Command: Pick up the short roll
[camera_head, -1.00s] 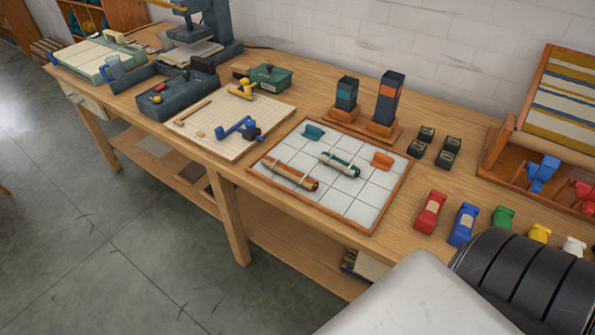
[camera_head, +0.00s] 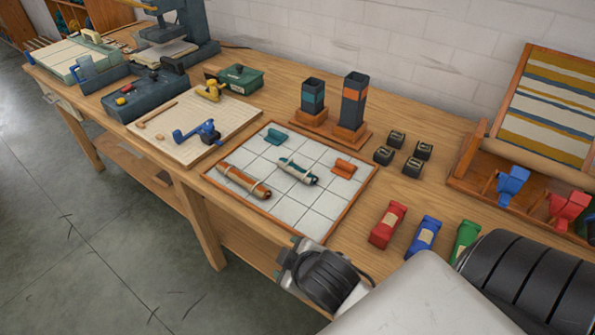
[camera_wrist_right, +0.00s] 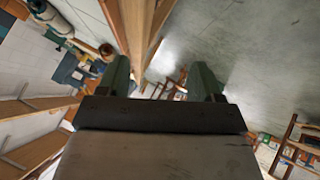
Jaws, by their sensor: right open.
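The short roll (camera_head: 298,171) is teal with a pale band and lies on the white gridded board (camera_head: 305,213), right of the longer orange-brown roll (camera_head: 243,181). My right gripper (camera_head: 291,257) is at the board's front edge, apart from both rolls. In the right wrist view its two green fingers (camera_wrist_right: 162,80) are spread, with nothing between them. A teal roll (camera_wrist_right: 48,15) shows at the upper left of that view. My left gripper is not in view.
Small teal (camera_head: 275,138) and orange (camera_head: 344,167) pieces lie on the board. Two dark towers stand on a wooden base (camera_head: 330,130) behind it. Red (camera_head: 388,224) and blue (camera_head: 423,236) blocks stand to the right. A pale board with a blue tool (camera_head: 200,133) is left.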

